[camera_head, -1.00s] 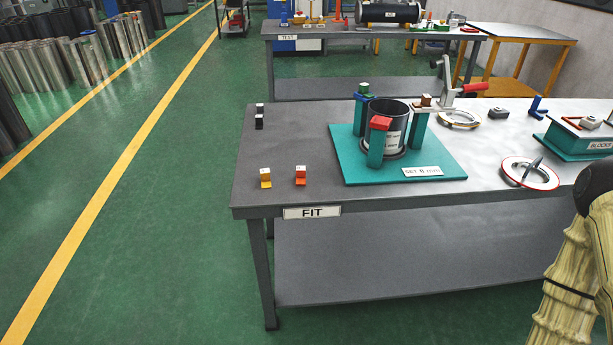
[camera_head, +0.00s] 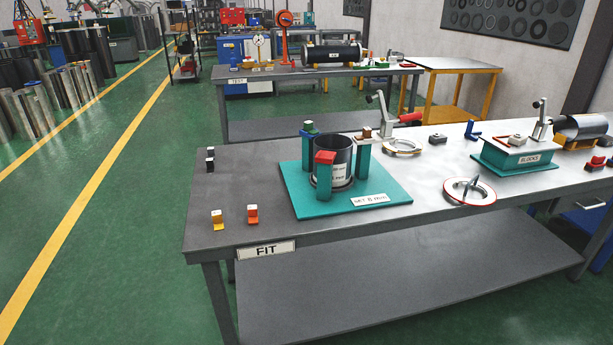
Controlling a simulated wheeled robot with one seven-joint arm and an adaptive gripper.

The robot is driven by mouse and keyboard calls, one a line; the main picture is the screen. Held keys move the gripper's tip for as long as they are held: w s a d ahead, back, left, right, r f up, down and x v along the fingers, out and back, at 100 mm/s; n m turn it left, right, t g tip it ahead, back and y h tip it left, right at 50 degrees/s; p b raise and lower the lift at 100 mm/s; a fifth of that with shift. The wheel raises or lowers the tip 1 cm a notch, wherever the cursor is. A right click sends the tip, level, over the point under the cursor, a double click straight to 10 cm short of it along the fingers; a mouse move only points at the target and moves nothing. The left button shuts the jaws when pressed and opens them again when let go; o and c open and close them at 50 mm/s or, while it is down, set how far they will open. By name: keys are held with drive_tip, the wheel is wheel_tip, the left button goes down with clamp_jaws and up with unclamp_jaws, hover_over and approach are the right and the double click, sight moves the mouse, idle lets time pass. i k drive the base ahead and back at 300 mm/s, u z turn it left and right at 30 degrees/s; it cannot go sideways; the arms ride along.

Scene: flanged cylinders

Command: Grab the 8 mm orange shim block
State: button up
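A small orange shim block (camera_head: 252,215) with a white top stands near the front left corner of the FIT table (camera_head: 330,232). A yellow block (camera_head: 217,221) of similar shape, also with a white top, stands just left of it with a small gap. Any size mark on the blocks is too small to read. My gripper is not in view.
Two dark blocks (camera_head: 210,159) stand at the table's left edge. A teal fixture plate (camera_head: 300,196) with a dark cylinder (camera_head: 322,170) and teal posts stands right of the orange block. A red-rimmed ring (camera_head: 480,197) and a BLOCKS stand (camera_head: 512,160) lie farther right.

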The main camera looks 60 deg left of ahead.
sight(252, 209)
drive_tip(key=z, duration=0.05)
drive_tip(key=i, duration=0.45)
drive_tip(key=u, duration=1.9)
